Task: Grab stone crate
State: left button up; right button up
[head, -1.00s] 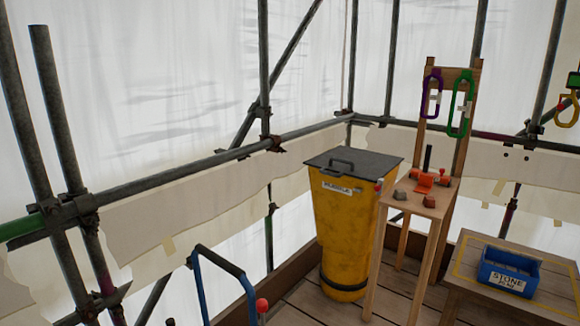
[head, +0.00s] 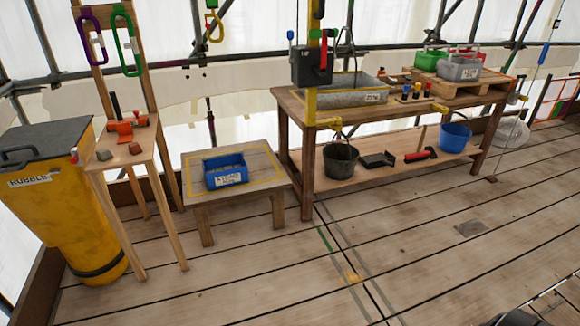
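The stone crate (head: 226,179) is a small blue open-topped box with a white label on its front. It sits upright on a low wooden table (head: 255,165), inside a yellow outline marked on the tabletop. The label read STONE in the earlier head view. Neither of my grippers shows in the head view, and nothing touches the crate.
A tall wooden stand (head: 125,153) and a yellow rubble bin (head: 60,215) are left of the low table. A long workbench (head: 300,112) with a metal trough (head: 345,97) and buckets (head: 341,160) is to its right. The plank floor (head: 250,280) in front is clear.

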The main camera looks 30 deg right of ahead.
aim_at(225, 167)
jog(key=z, duration=0.6)
jog(key=i+l, duration=0.15)
jog(key=i, duration=0.3)
jog(key=i+l, duration=0.2)
jog(key=i, duration=0.25)
jog(key=i+l+u, duration=0.1)
jog(key=i, duration=0.35)
jog(key=i+l, duration=0.25)
jog(key=i, duration=0.2)
jog(key=i+l, duration=0.2)
jog(key=i, duration=0.25)
